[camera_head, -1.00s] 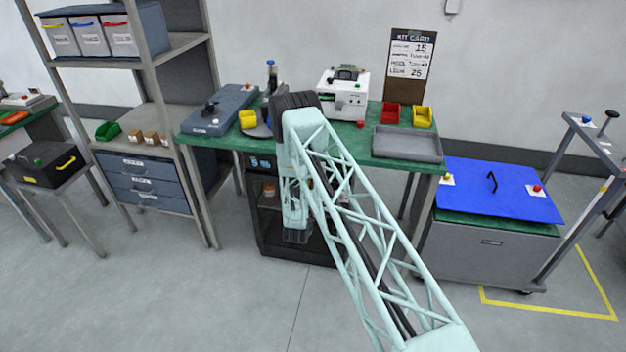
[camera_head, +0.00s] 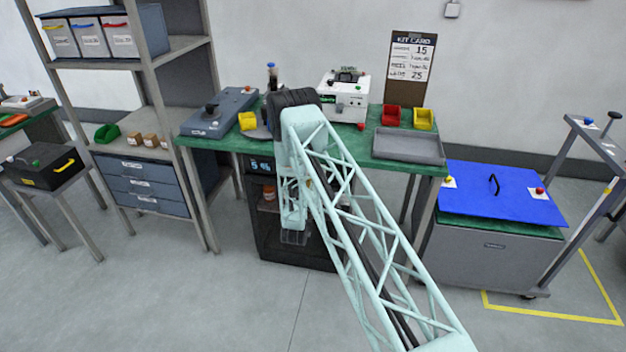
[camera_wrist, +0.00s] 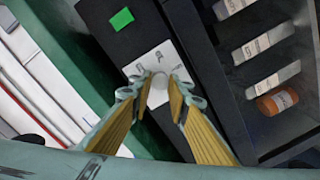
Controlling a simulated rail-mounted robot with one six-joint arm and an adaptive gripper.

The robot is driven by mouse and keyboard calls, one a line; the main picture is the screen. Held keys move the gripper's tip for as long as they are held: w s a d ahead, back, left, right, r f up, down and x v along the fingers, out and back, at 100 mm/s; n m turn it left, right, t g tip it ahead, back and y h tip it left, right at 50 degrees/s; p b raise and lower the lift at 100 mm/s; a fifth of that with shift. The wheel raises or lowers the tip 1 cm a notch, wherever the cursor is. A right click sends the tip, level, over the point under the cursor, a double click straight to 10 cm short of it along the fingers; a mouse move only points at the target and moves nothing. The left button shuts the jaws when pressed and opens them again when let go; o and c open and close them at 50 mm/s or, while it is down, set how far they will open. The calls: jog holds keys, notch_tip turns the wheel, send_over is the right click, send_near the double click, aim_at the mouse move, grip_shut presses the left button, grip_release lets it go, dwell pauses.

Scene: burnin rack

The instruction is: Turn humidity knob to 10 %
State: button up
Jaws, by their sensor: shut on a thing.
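The dark humidity cabinet (camera_head: 265,232) stands under the green bench, with a lit blue display (camera_head: 262,165) at its top left. The digits are too small to read surely. In the wrist view, a pale round knob (camera_wrist: 158,84) sits on a white labelled plate (camera_wrist: 146,62) on the cabinet's dark front panel. My gripper (camera_wrist: 160,80) is shut on the knob, with one yellow-padded finger on each side of it. The knob's pointer and scale cannot be made out. In the head view my arm hides the knob and the fingertips.
A green patch (camera_wrist: 121,19) is on the panel near the knob. Inside the cabinet are labelled containers and an orange jar (camera_wrist: 277,101). Above, the green bench (camera_head: 350,150) carries a white device (camera_head: 343,97), bins and a grey tray (camera_head: 409,146). The floor in front is clear.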

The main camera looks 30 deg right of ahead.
jog(key=o, duration=0.8)
jog(key=shift+o, duration=0.2)
jog(key=shift+s+a, duration=0.1)
jog(key=v, duration=1.1)
jog(key=shift+s+a, duration=0.2)
jog(key=shift+s, duration=0.1)
jog(key=shift+r, duration=0.1)
